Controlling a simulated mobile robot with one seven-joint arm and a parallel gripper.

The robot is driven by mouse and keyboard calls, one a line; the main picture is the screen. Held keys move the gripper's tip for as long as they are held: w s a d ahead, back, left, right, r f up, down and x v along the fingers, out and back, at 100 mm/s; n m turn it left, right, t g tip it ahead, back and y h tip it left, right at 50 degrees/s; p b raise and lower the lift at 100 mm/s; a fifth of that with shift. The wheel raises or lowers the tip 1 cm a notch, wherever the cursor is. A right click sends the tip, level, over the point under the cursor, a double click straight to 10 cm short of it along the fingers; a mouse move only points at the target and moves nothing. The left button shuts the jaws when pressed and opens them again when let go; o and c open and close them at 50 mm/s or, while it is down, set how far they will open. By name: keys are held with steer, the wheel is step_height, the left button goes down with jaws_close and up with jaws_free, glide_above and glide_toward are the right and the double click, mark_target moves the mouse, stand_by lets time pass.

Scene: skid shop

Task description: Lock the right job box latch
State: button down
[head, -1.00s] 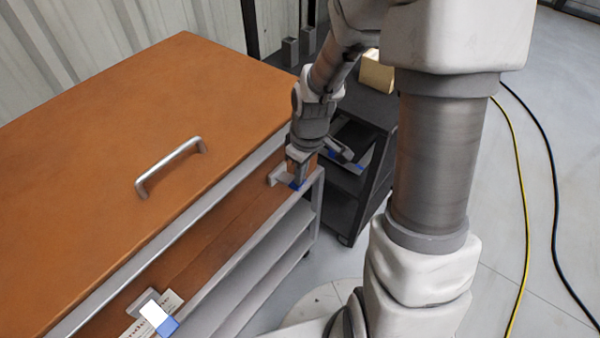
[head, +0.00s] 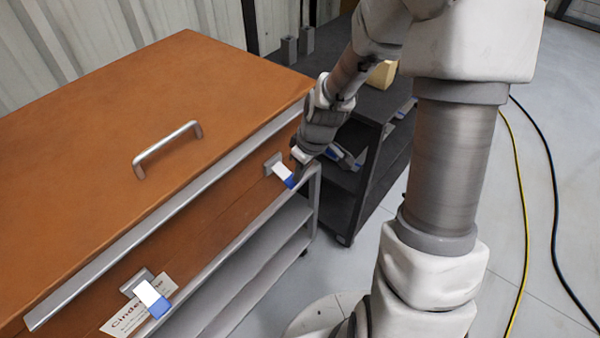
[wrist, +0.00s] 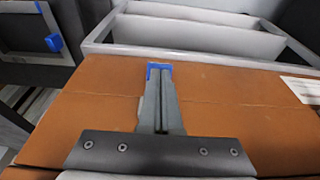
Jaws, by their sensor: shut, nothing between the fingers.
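The job box (head: 150,110) is an orange-brown chest with its lid down. Its right latch (head: 282,174) is on the front face near the right end: a grey bracket with a white lever and blue tip, jutting out and down. The left latch (head: 148,293) looks alike, beside the label. My gripper (head: 300,157) is beside the right latch, just above and right of its lever; contact cannot be told. In the wrist view my shut, empty fingers (wrist: 161,75) lie over the brown front face, with a blue latch tip (wrist: 154,67) showing around their ends. They hide most of that latch.
A lid handle (head: 167,149) stands on top. The box rests on a grey shelved cart (head: 265,240). A dark cart (head: 340,205) stands close to its right end. Yellow and black cables (head: 524,200) lie on the floor at right, with clear floor around them.

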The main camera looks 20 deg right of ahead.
steer(key=shift+r+p, duration=0.6)
steer(key=shift+r, duration=0.2)
